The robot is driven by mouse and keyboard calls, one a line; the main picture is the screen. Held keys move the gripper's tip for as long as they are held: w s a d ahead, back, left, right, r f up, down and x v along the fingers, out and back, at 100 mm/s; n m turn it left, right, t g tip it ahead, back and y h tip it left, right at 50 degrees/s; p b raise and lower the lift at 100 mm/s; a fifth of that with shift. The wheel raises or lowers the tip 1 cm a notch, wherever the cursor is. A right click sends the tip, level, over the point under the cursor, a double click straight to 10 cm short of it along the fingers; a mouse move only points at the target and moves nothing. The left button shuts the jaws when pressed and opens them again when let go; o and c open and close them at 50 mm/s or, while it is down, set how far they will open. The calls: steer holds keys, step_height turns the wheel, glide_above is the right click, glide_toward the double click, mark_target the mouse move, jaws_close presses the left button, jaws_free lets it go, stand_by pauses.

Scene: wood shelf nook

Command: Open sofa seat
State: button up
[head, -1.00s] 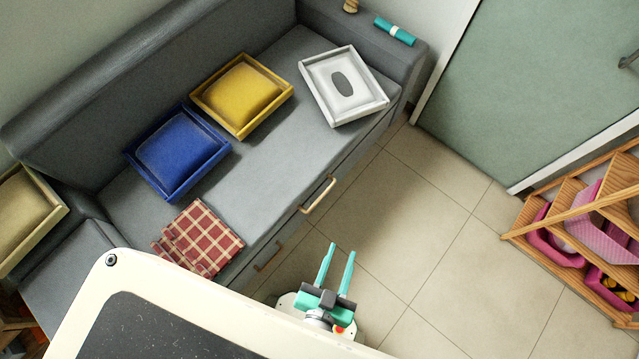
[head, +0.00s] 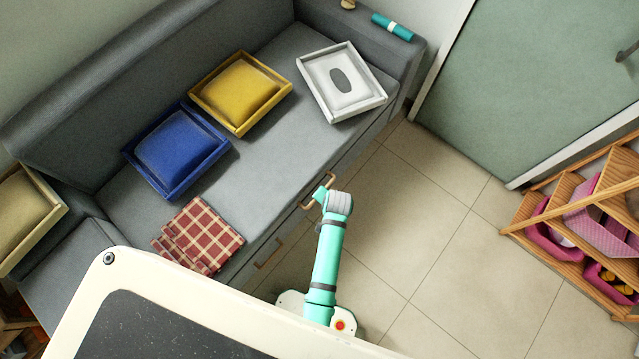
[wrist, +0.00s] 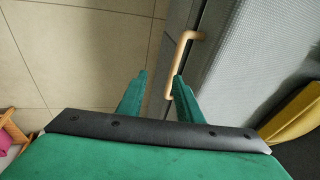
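The grey sofa seat (head: 255,150) is flat, with its front panel facing the floor. A tan bar handle (head: 310,203) is on that front panel; it also shows in the wrist view (wrist: 180,56). A second handle (head: 267,254) sits lower left along the front. My gripper (wrist: 160,76) is open, with two green fingers apart. Its right fingertip overlaps the handle's near end in the wrist view; I cannot tell whether they touch. In the head view the arm reaches the handle and hides the fingers.
On the seat lie a blue tray cushion (head: 177,150), a yellow one (head: 240,92), a white tray (head: 343,88) and a red checked cloth (head: 205,232). A wooden rack (head: 572,215) with pink bins stands at right. The tiled floor (head: 420,210) between is clear.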

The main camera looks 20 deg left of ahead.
steer(key=w+a+r+g, duration=0.1)
steer(key=w+a+g, duration=0.1)
steer(key=w+a, duration=0.15)
steer(key=f, duration=0.3)
steer(key=a+f, duration=0.1)
steer(key=f, duration=0.2)
steer(key=w+f, duration=0.1)
steer(key=f, duration=0.3)
steer(key=shift+w+a, duration=0.1)
steer(key=shift+a, duration=0.3)
jaws_close()
